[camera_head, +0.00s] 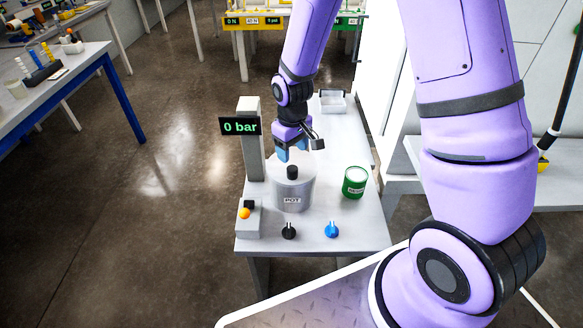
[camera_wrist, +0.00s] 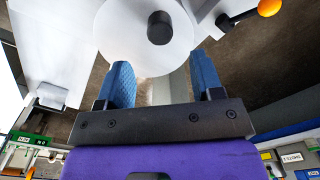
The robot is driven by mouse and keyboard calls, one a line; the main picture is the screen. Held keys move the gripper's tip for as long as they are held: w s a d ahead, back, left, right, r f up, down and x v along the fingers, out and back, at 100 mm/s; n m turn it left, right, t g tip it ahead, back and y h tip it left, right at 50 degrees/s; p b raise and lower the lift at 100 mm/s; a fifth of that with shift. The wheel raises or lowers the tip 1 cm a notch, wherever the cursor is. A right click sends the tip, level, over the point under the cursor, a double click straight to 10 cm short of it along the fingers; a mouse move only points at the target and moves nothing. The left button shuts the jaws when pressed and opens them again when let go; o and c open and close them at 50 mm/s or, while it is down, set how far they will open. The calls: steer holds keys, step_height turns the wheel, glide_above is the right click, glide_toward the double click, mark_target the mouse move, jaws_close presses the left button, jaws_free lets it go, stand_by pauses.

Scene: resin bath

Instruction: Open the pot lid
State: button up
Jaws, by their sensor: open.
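The pot (camera_head: 292,197) is a grey cylinder labelled "POT" standing upright on a small grey table. Its pale round lid (camera_head: 281,172) is on top, with a black knob (camera_head: 292,172) at the centre. In the wrist view the lid (camera_wrist: 128,42) and its knob (camera_wrist: 160,28) lie just beyond the fingertips. My gripper (camera_head: 292,150) is above the far side of the lid, with blue fingers apart and nothing between them. In the wrist view my gripper (camera_wrist: 163,78) is open, and the knob is not between the fingers.
A green can (camera_head: 354,182) stands right of the pot. A black knob (camera_head: 289,231) and blue knob (camera_head: 332,229) are in front. A white tray (camera_head: 333,102) sits behind.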

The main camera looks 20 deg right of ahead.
mark_target(293, 167)
step_height(293, 167, down, 8)
steer(key=shift+r, duration=0.2)
stand_by(0.3)
jaws_close()
steer(key=shift+r, duration=0.1)
steer(key=shift+w+d, duration=0.1)
